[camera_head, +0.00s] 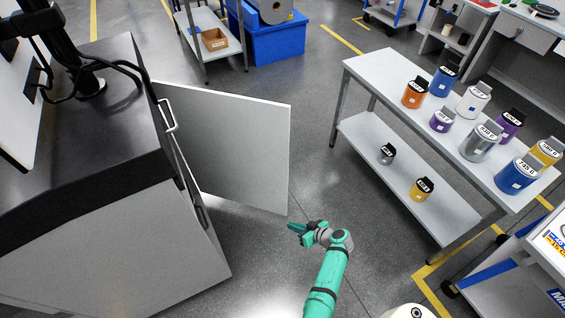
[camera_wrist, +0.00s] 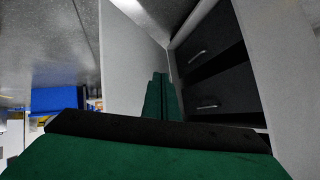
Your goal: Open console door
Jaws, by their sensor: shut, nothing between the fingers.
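The console (camera_head: 130,230) stands at the left in the head view, with a dark top and pale side. Its pale door panel (camera_head: 240,150) stands swung wide open, sticking out from the console front toward the right. My gripper (camera_head: 294,228) is shut and empty, just beyond the door's lower free corner in the picture, with no clear contact. In the wrist view, the green fingers (camera_wrist: 160,98) are together and point toward the open console. The door (camera_wrist: 130,62) shows behind them on the left. Dark drawers (camera_wrist: 212,85) with light handles show inside the console.
A pale table (camera_head: 385,75) with several labelled cans on top and two on its lower shelf (camera_head: 370,140) stands to the right. A blue box (camera_head: 270,42) and a shelf rack are at the back. Grey floor is clear between door and table.

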